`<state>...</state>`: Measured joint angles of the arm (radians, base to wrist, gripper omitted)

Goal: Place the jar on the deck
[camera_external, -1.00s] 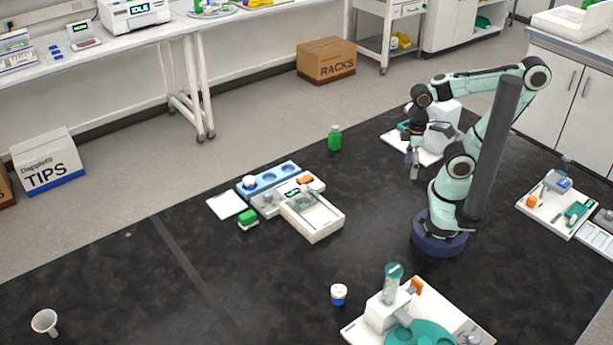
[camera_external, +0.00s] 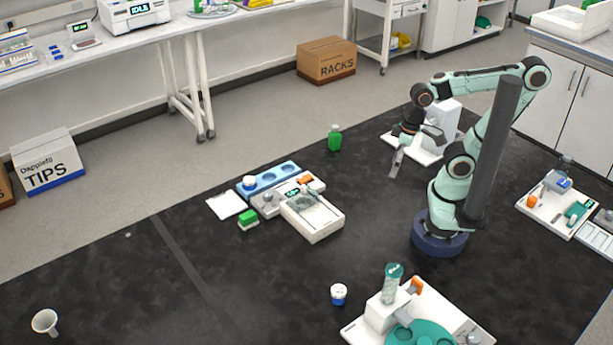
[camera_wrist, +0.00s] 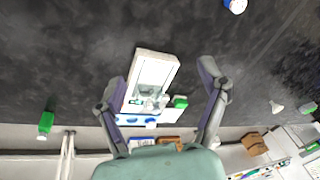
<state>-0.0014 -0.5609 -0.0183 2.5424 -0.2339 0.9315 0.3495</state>
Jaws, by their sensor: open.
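A small white jar with a blue band (camera_external: 338,294) stands on the black work surface, in front of the balance-like device. It also shows at the top of the wrist view (camera_wrist: 236,5). A second similar white jar (camera_external: 249,182) sits on the blue tray with round wells (camera_external: 284,170). That tray adjoins the white device with a small display (camera_external: 313,217), also central in the wrist view (camera_wrist: 155,70). I cannot tell which part is called the deck. My gripper (camera_external: 396,168) is open and empty, above the surface right of the device; its spread fingers show in the wrist view (camera_wrist: 164,85).
A green bottle (camera_external: 334,138) stands behind the device. A white station with a teal disc (camera_external: 376,315) is right of the front jar. The surface between device and my base is clear.

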